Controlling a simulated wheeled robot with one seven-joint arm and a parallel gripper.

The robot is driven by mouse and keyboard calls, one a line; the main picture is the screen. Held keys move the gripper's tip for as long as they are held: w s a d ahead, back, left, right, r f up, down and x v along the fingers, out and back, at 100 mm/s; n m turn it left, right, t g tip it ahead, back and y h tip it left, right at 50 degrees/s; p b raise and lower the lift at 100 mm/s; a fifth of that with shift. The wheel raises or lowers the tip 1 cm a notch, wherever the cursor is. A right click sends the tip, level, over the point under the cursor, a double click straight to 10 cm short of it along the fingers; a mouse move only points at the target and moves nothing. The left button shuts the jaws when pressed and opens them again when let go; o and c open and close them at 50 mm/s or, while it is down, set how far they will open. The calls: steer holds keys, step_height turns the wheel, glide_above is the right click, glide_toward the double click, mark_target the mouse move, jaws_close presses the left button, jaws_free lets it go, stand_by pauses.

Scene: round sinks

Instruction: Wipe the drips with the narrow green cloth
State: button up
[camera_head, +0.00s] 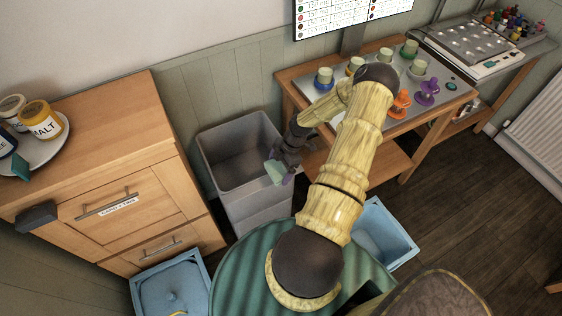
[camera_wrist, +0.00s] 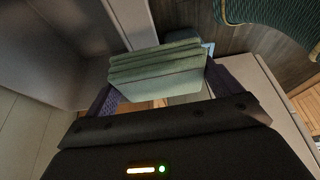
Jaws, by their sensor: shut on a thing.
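A folded pale green cloth (camera_wrist: 155,65) lies between the two purple fingers of my gripper (camera_wrist: 163,84) in the wrist view, and the gripper is shut on it. In the head view the cloth (camera_head: 275,172) shows as a small pale patch at my gripper (camera_head: 281,170), in front of the right side of the grey bin (camera_head: 262,209). I cannot tell how far the cloth is from the bin. I cannot make out any drips for sure; a small dark teal spot (camera_head: 451,86) shows on the metal-topped table (camera_head: 440,102).
The table carries several cups with coloured bases, an orange piece (camera_head: 400,104) and a purple piece (camera_head: 428,92). A wooden cabinet (camera_head: 110,125) with a jar tray (camera_head: 50,152) stands at left. Blue tubs (camera_head: 385,235) (camera_head: 172,285) are low down.

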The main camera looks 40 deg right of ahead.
steer(key=shift+s+d+r+p, duration=0.1)
steer(key=shift+s+r+p, duration=0.15)
steer(key=shift+r, duration=0.3)
steer(key=shift+s+d+r+p, duration=0.1)
steer(key=shift+r+p, duration=0.1)
steer(key=shift+r, duration=0.3)
steer(key=shift+w+a, duration=0.1)
steer(key=shift+a, duration=0.05)
